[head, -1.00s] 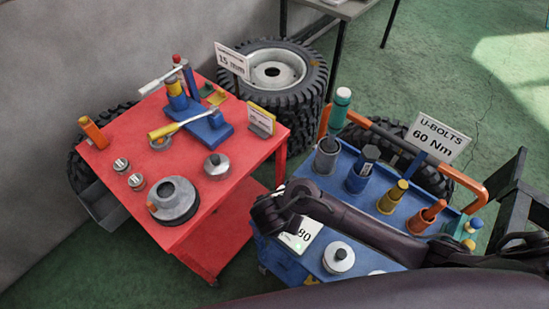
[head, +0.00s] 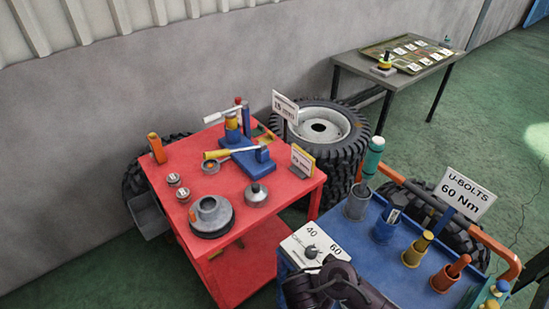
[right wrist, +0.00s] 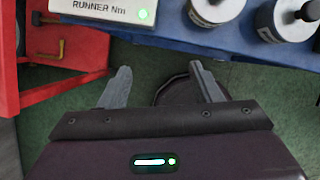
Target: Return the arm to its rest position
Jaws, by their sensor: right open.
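My right gripper (right wrist: 160,85) shows in the right wrist view with its two fingers well apart and nothing between them. Green floor and a dark round part lie beyond the fingertips. In the head view part of my dark right arm (head: 335,285) shows at the bottom, in front of the blue cart (head: 350,240) and just below the white dial box (head: 313,245). The right wrist view shows the blue cart's edge (right wrist: 180,38) above the fingers, apart from them. My left gripper is in neither view.
A red cart (head: 260,215) with tools and metal parts stands left of the blue cart. Several coloured holders stand on the blue cart, beside an orange rail (head: 450,225). Tyres (head: 335,150) stand behind. A grey table (head: 400,75) is at the back right. Open floor lies on the right.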

